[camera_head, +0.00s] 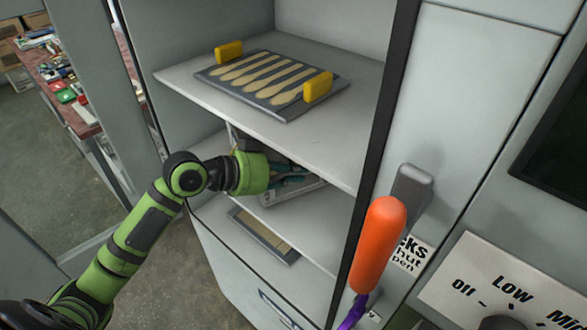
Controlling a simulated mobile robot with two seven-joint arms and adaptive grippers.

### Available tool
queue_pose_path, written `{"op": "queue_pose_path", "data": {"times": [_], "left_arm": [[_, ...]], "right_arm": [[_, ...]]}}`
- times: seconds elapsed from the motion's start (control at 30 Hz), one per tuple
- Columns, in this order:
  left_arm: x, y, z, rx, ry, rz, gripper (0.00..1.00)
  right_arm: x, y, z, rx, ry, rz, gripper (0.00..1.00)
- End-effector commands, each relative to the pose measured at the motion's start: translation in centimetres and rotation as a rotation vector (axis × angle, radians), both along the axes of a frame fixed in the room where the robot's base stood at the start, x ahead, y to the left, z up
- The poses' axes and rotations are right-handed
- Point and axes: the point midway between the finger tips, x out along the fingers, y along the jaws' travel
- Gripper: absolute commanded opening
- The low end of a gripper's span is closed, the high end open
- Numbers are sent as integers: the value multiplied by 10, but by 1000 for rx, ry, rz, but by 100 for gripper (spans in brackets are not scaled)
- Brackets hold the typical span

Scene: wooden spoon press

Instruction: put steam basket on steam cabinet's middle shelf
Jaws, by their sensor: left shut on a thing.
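The steam cabinet stands open, with an upper shelf (340,140), a middle shelf (325,222) and a bottom level below it. My left gripper (284,175) reaches in from the left, between the upper and middle shelves. It is shut on the steam basket (295,193), a light grey piece at the middle shelf's level. The gripper's wrist and the upper shelf hide much of the basket and the fingers. I cannot tell whether the basket touches the middle shelf. My right gripper is not in view.
A dark tray (215,76) with several wooden spoon blanks and two yellow grips lies on the upper shelf. Another tray (248,222) lies at the bottom level. An orange lever handle (377,245) stands at the cabinet's right front. A cluttered bench (75,115) is at far left.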

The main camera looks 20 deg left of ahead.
Motion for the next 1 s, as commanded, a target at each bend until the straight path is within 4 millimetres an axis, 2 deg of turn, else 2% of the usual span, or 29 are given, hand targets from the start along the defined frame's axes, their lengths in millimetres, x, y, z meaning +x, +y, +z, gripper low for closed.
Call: {"op": "queue_pose_path", "data": {"times": [0.2,0.23,0.27,0.67,0.77,1.0], "left_arm": [[0,0,0,0,-4,1,0],[0,0,-1,-1,-1,0,25],[0,0,-1,-1,-1,0,37],[-2,2,0,0,0,1,37],[-9,9,2,1,-1,3,37],[-44,39,19,7,1,0,37]], "right_arm": [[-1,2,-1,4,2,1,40],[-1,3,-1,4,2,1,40],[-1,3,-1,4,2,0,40],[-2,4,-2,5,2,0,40],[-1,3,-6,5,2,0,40],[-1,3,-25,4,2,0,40]]}}
